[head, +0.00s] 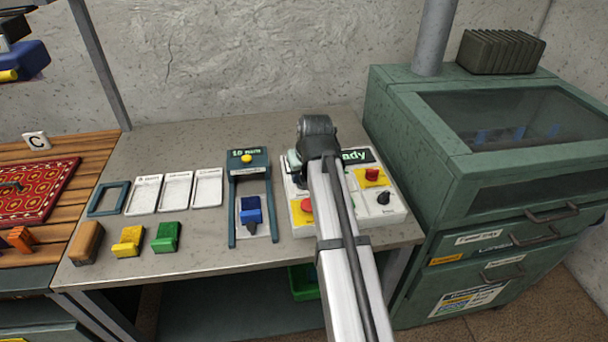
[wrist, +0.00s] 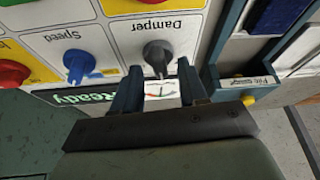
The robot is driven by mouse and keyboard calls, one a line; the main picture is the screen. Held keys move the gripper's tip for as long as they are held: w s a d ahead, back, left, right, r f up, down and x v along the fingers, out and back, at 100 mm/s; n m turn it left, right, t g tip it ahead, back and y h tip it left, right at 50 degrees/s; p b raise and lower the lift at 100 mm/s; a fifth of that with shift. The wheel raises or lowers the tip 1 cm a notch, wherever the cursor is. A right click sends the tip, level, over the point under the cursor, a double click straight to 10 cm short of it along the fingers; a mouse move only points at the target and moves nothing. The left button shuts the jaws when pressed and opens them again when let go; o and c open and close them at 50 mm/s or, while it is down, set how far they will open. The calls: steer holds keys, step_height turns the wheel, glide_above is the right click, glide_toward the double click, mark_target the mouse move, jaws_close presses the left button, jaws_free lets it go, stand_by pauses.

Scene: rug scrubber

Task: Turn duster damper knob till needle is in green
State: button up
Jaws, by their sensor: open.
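The damper knob (wrist: 157,55) is dark grey, on the white control panel (wrist: 118,38) under the upside-down word "Damper" in the wrist view. My gripper (wrist: 159,68) is open, its two blue fingers apart, with the knob at the gap between the fingertips. I cannot tell whether either finger touches it. A small white gauge (wrist: 162,90) with a thin needle and a red mark shows between the fingers, partly hidden by the gripper; no green is clear on it. In the head view my arm covers the damper knob, the gauge and the middle of the panel (head: 397,213).
A blue speed knob (wrist: 78,65) and a red button (wrist: 12,73) sit beside the damper knob. A teal stand (head: 247,162) with a yellow button is close to the panel's left. A green cabinet (head: 400,130) stands at the right.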

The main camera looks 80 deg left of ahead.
steer(key=v, duration=1.3)
